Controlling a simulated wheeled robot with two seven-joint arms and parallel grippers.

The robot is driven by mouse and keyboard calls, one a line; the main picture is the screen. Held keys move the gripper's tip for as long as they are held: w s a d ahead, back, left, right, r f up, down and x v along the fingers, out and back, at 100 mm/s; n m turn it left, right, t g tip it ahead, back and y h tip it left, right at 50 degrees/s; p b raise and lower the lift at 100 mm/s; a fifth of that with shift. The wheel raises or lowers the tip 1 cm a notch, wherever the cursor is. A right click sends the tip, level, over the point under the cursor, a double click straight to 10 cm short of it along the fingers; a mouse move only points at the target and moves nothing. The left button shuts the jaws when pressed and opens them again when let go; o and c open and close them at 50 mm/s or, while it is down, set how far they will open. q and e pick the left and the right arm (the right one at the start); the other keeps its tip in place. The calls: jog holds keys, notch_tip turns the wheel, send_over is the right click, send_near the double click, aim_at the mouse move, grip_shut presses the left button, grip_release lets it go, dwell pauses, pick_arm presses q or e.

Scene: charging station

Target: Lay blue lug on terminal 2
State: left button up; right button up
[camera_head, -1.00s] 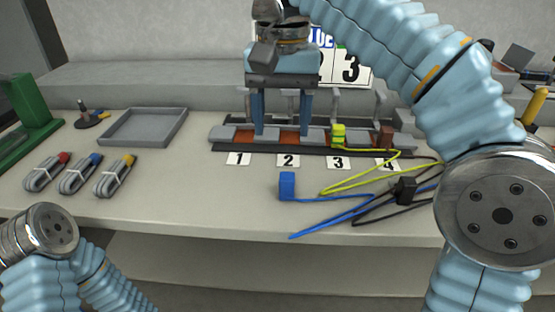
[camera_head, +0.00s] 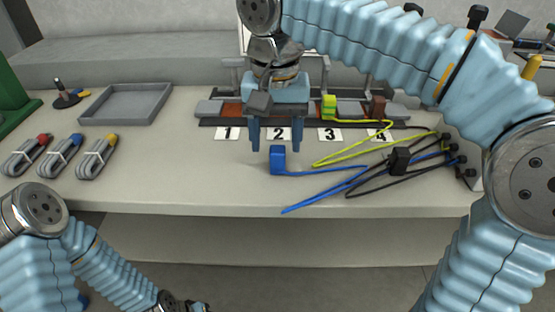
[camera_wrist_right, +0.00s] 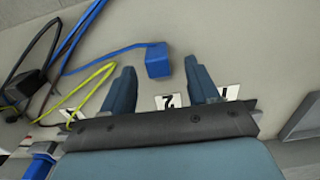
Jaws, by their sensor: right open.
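The blue lug (camera_head: 277,161) stands on the table in front of the number 2 label (camera_head: 278,133), with its blue cable running right. In the right wrist view the lug (camera_wrist_right: 158,62) shows just beyond the fingertips, between their lines. My right gripper (camera_head: 276,149) is open and empty, pointing down, with its fingers apart just above and behind the lug. I cannot tell whether they touch it. The terminal block (camera_head: 214,108) lies behind; my gripper hides the part above label 2.
A yellow lug (camera_head: 329,107) sits on the block above label 3 (camera_head: 329,134). A black lug (camera_head: 399,160) lies among crossing cables at right. A grey tray (camera_head: 125,104) and several tied cable bundles (camera_head: 62,155) are at left. The table front is clear.

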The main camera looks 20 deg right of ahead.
aim_at(277, 149)
notch_tip(277, 149, down, 3)
jog(key=shift+d+f, duration=0.15)
jog(key=c, duration=1)
jog(key=shift+c, duration=0.2)
